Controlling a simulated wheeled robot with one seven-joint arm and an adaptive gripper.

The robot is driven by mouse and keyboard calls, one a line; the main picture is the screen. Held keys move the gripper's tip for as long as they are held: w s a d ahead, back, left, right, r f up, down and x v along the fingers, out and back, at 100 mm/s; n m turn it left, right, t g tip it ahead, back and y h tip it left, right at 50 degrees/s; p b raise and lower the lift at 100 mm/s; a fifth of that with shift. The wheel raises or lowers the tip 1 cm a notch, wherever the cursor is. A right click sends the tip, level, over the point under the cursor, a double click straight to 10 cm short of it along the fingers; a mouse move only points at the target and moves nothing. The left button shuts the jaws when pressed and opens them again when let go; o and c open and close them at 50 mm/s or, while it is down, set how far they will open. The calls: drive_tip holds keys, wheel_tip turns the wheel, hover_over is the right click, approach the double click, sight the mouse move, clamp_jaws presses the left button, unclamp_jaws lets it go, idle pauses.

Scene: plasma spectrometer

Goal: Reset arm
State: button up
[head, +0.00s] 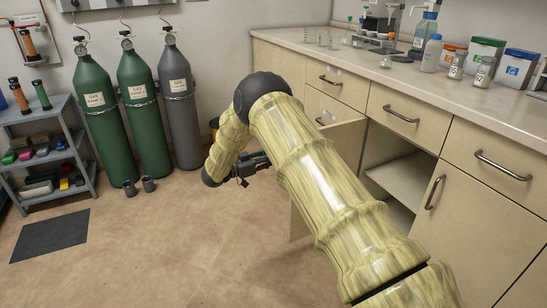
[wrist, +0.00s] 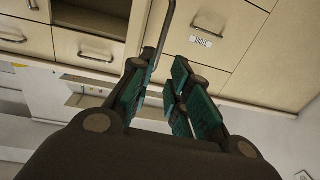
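My gripper (head: 256,165) is in front of the lab cabinets, at the left of the open cabinet door (head: 340,145). In the wrist view my gripper (wrist: 163,75) shows two dark fingers with green pads and a gap between them, so it is open. A grey handle bar (wrist: 167,28) runs down to the fingertips. It looks close to the left finger; I cannot tell whether they touch. No object is visibly held. My arm is bent and hides part of the cabinet front in the head view.
The open cabinet (head: 400,180) shows an inner shelf. The counter (head: 480,95) above carries bottles and boxes. Gas cylinders (head: 145,110) and a grey shelf rack (head: 50,155) stand at left. A dark mat (head: 50,236) lies on open floor (head: 150,250).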

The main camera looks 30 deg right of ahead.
idle(0.4)
drive_tip(key=s+a+f+n+t+y, duration=0.3)
drive_tip(key=s+f+n, duration=0.1)
drive_tip(key=f, duration=0.4)
drive_tip(key=s+a+f+n+t+y, duration=0.3)
drive_tip(key=s+f+n, duration=0.15)
drive_tip(key=f, duration=0.35)
drive_tip(key=s+a+f+n+t+y, duration=0.3)
drive_tip(key=s+f+n, duration=0.15)
drive_tip(key=f, duration=0.35)
drive_tip(key=s+a+f+n+g+y, duration=0.1)
drive_tip(key=s+a+f+g+y, duration=0.15)
drive_tip(key=s, duration=0.75)
drive_tip(key=s+a+f+n+g+y, duration=0.15)
drive_tip(key=s+a+f, duration=0.25)
drive_tip(key=s, duration=0.6)
drive_tip(key=s+a+f+n+g+y, duration=0.1)
drive_tip(key=s+a+f+g+y, duration=0.2)
drive_tip(key=s, duration=0.7)
drive_tip(key=s+a+r+g+y+p, duration=0.1)
drive_tip(key=s+a+r+g+y, duration=0.15)
drive_tip(key=s, duration=1.25)
wheel_tip(320, 180, up, 29)
drive_tip(key=p, duration=2.9)
drive_tip(key=shift+a+n, duration=0.35)
drive_tip(key=shift+n, duration=0.1)
